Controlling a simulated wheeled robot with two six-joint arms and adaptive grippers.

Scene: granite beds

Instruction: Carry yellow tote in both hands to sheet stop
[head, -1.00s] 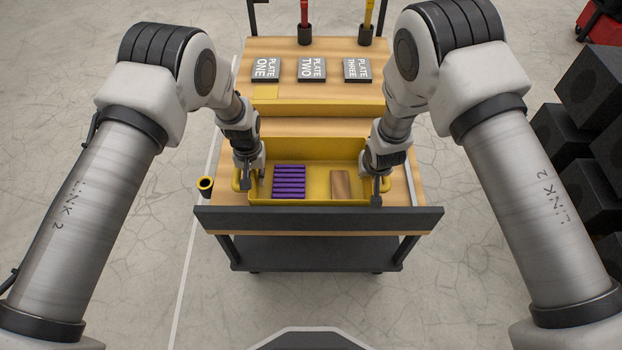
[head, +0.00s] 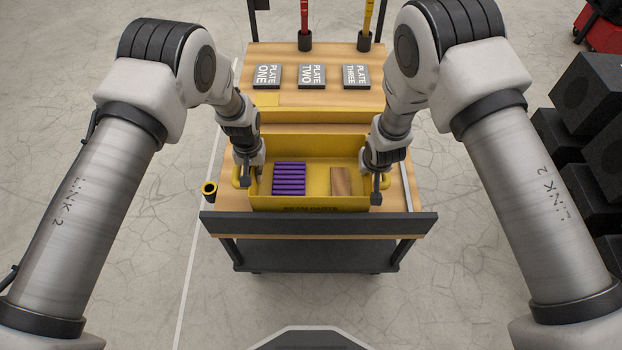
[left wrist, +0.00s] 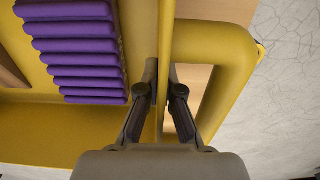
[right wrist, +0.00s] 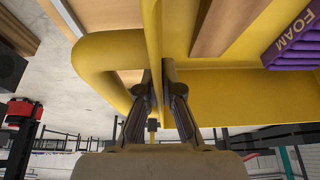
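The yellow tote (head: 310,203) is an open box with a loop handle at each end, held level just above the near part of a wooden-topped cart. It contains a ribbed purple foam block (head: 289,179) and a brown wooden block (head: 340,181). My left gripper (head: 250,178) is shut on the tote's left end wall, beside the handle; the left wrist view shows fingers on both sides of the yellow wall (left wrist: 161,70). My right gripper (head: 376,184) grips the right end wall the same way, as the right wrist view shows (right wrist: 153,45). I cannot tell which part is the sheet stop.
The cart (head: 412,222) has a dark front bar (head: 320,224). Behind the tote are a raised yellow-edged step (head: 330,116) and three labelled plates (head: 312,76). Red and yellow upright tools stand at the back. Black blocks (head: 590,140) are stacked at right. Floor at left is clear.

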